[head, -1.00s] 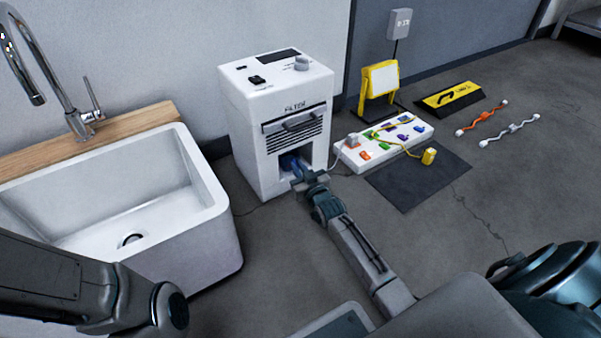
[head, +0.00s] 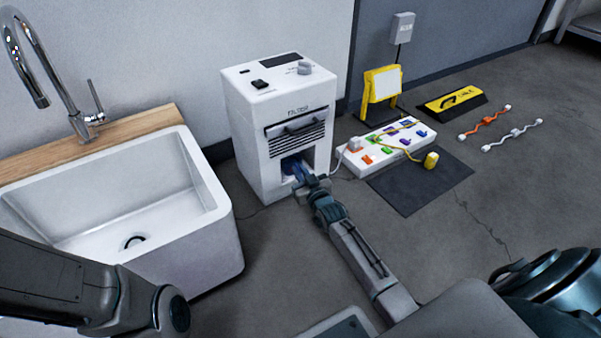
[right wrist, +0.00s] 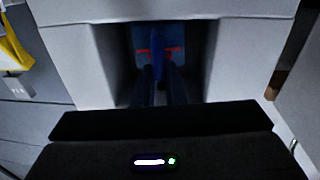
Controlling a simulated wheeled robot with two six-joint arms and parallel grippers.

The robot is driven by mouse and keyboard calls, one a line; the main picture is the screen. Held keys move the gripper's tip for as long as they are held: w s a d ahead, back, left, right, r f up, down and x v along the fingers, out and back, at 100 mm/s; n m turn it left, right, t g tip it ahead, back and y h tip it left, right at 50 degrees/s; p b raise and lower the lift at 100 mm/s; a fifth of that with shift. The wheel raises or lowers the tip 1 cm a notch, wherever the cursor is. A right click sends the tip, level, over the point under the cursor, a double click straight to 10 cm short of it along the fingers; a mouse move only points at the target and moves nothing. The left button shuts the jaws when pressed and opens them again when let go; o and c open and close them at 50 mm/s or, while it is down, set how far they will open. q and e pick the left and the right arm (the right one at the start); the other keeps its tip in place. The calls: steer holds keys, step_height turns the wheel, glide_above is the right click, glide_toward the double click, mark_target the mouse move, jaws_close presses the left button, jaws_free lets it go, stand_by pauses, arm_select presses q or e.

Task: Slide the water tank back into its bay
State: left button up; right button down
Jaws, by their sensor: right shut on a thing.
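The white filter machine (head: 262,150) stands on the floor against the wall, with an open bay low in its front. The blue water tank (head: 289,168) is inside this bay, mostly hidden by the bay walls and my gripper. In the right wrist view the tank (right wrist: 185,40) shows deep in the bay, with red marks and an upright blue handle. My right gripper (head: 300,178) reaches into the bay mouth. Its dark fingers are shut on the tank's handle. My left arm shows at the lower left, but its gripper is out of view.
A white sink (head: 185,235) with a tap stands left of the machine. A white power strip (head: 350,163) with coloured plugs lies to the right, beside a dark mat (head: 425,187). A yellow work lamp (head: 382,88) stands behind it. The floor in front is open.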

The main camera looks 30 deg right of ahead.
steer(key=shift+f, duration=0.25)
steer(key=c, duration=1.4)
jaws_free()
steer(key=s+p, duration=0.9)
steer(key=s, duration=0.3)
steer(key=shift+d, duration=0.45)
steer(key=shift+r, duration=0.15)
